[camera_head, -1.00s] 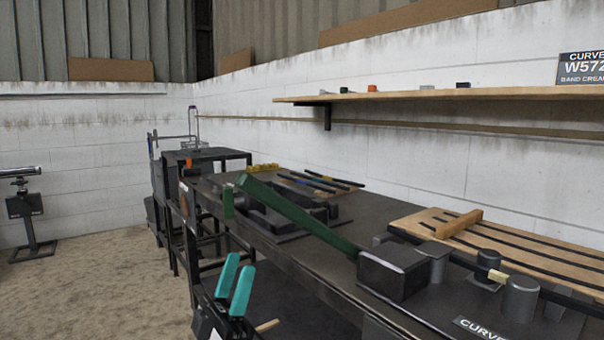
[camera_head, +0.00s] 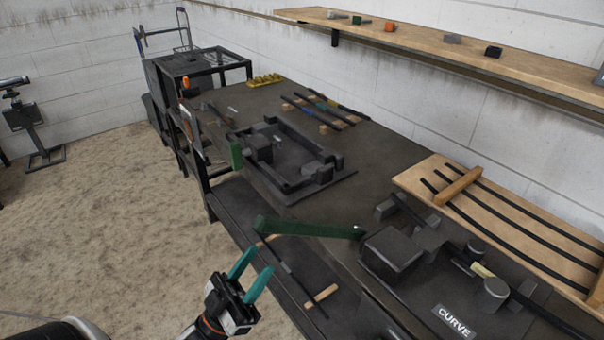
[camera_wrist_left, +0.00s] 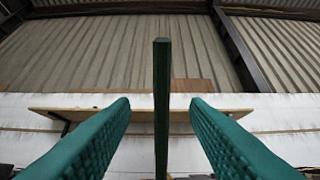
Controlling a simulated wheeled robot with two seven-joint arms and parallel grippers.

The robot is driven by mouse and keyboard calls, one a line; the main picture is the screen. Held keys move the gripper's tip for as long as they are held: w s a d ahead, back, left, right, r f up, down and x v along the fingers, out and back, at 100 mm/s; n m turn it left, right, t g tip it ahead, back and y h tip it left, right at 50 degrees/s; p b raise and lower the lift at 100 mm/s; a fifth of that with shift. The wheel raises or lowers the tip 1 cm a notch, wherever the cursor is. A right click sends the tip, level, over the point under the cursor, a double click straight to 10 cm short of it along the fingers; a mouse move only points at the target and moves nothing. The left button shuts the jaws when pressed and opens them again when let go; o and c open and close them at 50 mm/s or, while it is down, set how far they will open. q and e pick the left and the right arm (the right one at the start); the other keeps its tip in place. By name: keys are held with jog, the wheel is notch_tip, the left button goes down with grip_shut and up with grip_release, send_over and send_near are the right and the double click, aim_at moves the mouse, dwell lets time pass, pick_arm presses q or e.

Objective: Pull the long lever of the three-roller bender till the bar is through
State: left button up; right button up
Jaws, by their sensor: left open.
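The three-roller bender (camera_head: 393,253) is a dark block with grey rollers (camera_head: 490,292) on the workbench at the right. Its long green lever (camera_head: 305,229) reaches left from the block past the bench's front edge. The dark bar (camera_head: 535,306) lies by the rollers and has a pale mark (camera_head: 482,270). My left gripper (camera_head: 258,260) has teal fingers and is open, below the lever's free end in the head view. In the left wrist view, the lever (camera_wrist_left: 161,90) stands upright between the two spread fingers, with gaps on both sides. My right gripper is out of view.
A wooden rack (camera_head: 500,213) with several dark bars lies behind the bender. A dark frame fixture (camera_head: 285,160) with a green part (camera_head: 236,155) sits farther along the bench. A wall shelf (camera_head: 460,60) holds small blocks. The sandy floor (camera_head: 110,220) at left is open.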

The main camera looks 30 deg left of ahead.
aim_at(288, 220)
pick_arm(q)
jog(key=p+x, duration=0.4)
jog(key=x, duration=0.7)
jog(key=shift+s, duration=0.2)
jog(key=shift+w+d+r, duration=0.25)
jog(key=shift+w+r, duration=0.15)
jog(key=shift+w, duration=0.05)
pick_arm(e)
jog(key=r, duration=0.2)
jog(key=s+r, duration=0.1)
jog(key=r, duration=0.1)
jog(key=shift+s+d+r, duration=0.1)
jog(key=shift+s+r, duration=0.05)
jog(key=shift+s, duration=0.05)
pick_arm(q)
jog(key=shift+c, duration=0.5)
grip_shut()
